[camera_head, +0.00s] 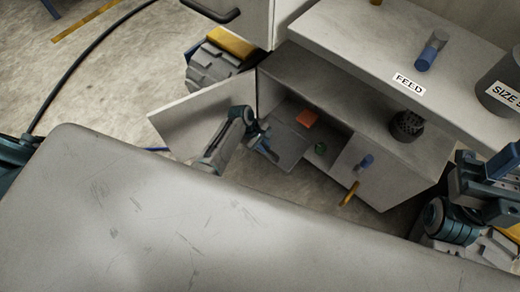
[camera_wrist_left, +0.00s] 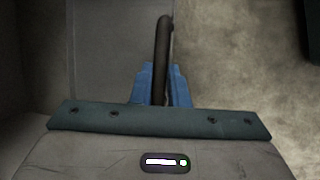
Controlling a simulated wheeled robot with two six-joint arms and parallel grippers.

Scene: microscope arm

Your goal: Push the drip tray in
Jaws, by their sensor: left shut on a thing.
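The drip tray (camera_head: 286,152) appears as a flat grey piece sticking out of the open cabinet in the head view. My left gripper (camera_head: 268,148) reaches down to its front left area. In the left wrist view my left gripper (camera_wrist_left: 162,88) has its blue fingers closed around a dark upright bar handle (camera_wrist_left: 163,42). A grey flat surface lies beyond it on the left. The inner end of the tray is hard to make out inside the cabinet. My right gripper (camera_head: 497,172) is at the right edge, away from the tray, and its finger gap is unclear.
An open cabinet door (camera_head: 195,115) stands left of my left arm. An orange block (camera_head: 307,118) and a small green item (camera_head: 320,148) are in the opening. A shelf labelled FEED (camera_head: 408,84) is above. A large pale surface (camera_head: 150,220) fills the foreground.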

